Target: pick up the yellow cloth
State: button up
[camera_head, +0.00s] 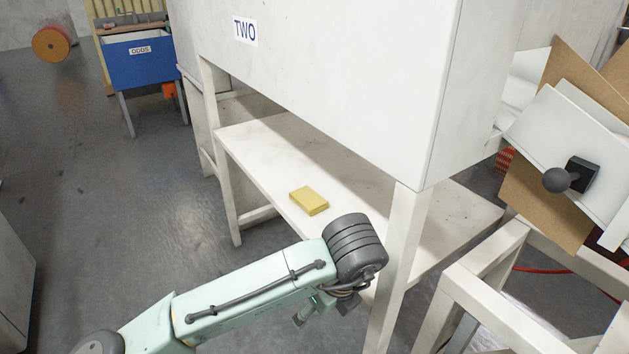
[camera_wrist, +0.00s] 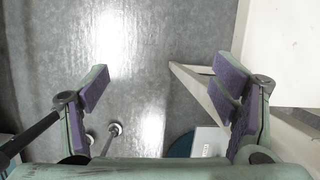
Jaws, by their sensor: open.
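The yellow cloth (camera_head: 309,200) is a small, flat, folded block. It lies near the front edge of the white lower shelf (camera_head: 262,150), under the big white cabinet marked TWO. My arm reaches in from below, and its wrist is in front of and below the cloth in the head view. My gripper (camera_wrist: 163,85) is open and empty in the wrist view, with its purple pads wide apart over grey floor. The cloth does not show in the wrist view. In the head view my fingers are mostly hidden behind the wrist.
The white cabinet (camera_head: 340,75) overhangs the shelf, and its front leg (camera_head: 400,255) stands just right of my wrist. A white frame (camera_head: 490,290) and leaning boards (camera_head: 560,150) are at the right. A blue bin (camera_head: 150,65) stands at the back left.

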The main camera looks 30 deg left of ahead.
aim_at(311, 202)
jog(key=i+j, duration=0.2)
jog(key=i, duration=0.25)
jog(key=i+j, duration=0.2)
jog(key=i, duration=0.25)
